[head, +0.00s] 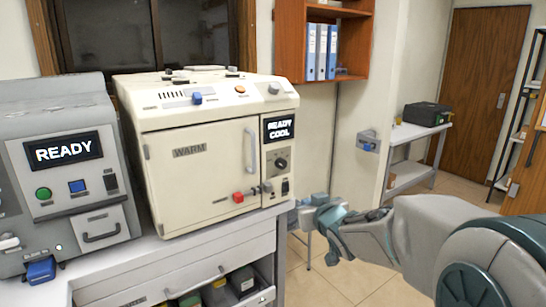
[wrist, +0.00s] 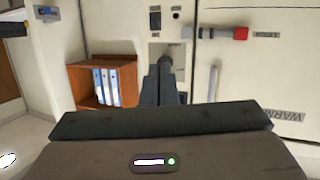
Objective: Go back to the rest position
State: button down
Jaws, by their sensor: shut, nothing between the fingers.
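My gripper (head: 300,212) is in the head view just right of the cream machine's lower front corner. Its arm reaches in from the right edge. In the wrist view the two dark fingers (wrist: 164,75) are together with nothing between them. The cream machine (head: 205,155) has a closed door marked WARM and a small screen reading READY COOL. Its red-tipped latch (head: 239,197) and black dial (head: 281,163) show on the front. In the wrist view the fingertips overlap the dial; I cannot tell the gap. The red latch (wrist: 240,33) is to their right.
A grey machine (head: 70,175) with a READY screen stands at left on the bench (head: 190,255), which has an open lower shelf. A wooden wall shelf (head: 290,40) holds blue binders. A side table (head: 410,175) stands behind. Tiled floor is free right of the bench.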

jog(key=s+d+f+m+g+h+p, duration=0.1)
jog(key=s+g, duration=0.4)
jog(key=s, duration=0.9)
jog(key=s+d+f+m+g+h+p, duration=0.1)
jog(key=s+d+g+p, duration=0.3)
jog(key=s, duration=1.1)
jog(key=m+g+h+p, duration=0.1)
jog(key=g, duration=0.1)
jog(key=shift+s+f+m+g+h, duration=0.2)
jog(key=shift+f+m+g+h, duration=0.1)
jog(key=shift+f+m, duration=0.1)
